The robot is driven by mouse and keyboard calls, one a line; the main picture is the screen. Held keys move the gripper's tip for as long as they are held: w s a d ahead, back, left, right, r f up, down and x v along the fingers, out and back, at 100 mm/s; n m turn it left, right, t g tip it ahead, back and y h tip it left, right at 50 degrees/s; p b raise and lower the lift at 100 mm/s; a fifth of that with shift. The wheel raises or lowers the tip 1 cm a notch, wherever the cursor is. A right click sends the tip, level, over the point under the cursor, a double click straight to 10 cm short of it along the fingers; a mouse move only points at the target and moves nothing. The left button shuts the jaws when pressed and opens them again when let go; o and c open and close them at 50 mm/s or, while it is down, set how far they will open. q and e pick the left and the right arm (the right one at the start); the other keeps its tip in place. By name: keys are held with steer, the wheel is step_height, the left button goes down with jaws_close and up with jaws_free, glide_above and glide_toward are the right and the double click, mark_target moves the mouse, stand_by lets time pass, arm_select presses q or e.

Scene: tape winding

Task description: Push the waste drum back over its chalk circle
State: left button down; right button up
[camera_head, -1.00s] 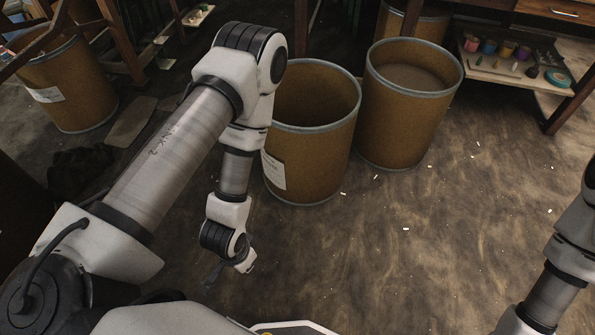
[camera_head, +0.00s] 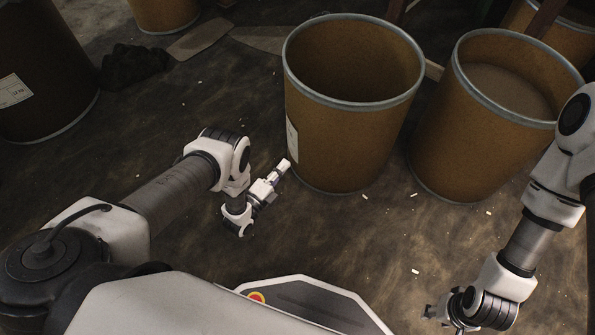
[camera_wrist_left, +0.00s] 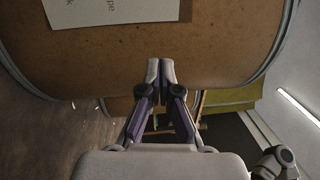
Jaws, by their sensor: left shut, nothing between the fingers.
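A tall open brown fibre drum (camera_head: 345,140) with a grey rim and a white label stands upright in the middle of the head view. It looks empty. Its labelled wall (camera_wrist_left: 105,50) fills the upper left wrist view. My left gripper (camera_head: 285,166) is shut and empty, low beside the drum's lower left side. Its closed fingertips (camera_wrist_left: 160,67) point at the drum wall; I cannot tell whether they touch it. My right gripper (camera_head: 430,312) is low at the bottom right, away from the drums; its jaw state is unclear. I see no chalk circle.
A second drum (camera_head: 455,145), filled with pale material, stands close to the right. Another drum (camera_head: 22,105) is at far left, with a dark heap (camera_head: 133,67) beside it. Small white bits (camera_head: 415,271) dot the floor.

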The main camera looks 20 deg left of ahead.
arm_select(q)
steer(key=s+f+g+b, duration=0.1)
steer(key=s+f+b, duration=0.1)
steer(key=s+f, duration=0.5)
steer(key=b, duration=0.6)
glide_toward(306, 161)
steer(key=shift+n, duration=0.3)
steer(key=x, duration=0.6)
steer(key=shift+f, duration=0.25)
steer(key=shift+w+d, duration=0.1)
steer(key=shift+w, duration=0.25)
steer(key=shift+w+r, duration=0.2)
steer(key=shift+w, duration=0.05)
arm_select(e)
step_height(306, 161, down, 9)
arm_select(q)
steer(key=shift+d, duration=0.1)
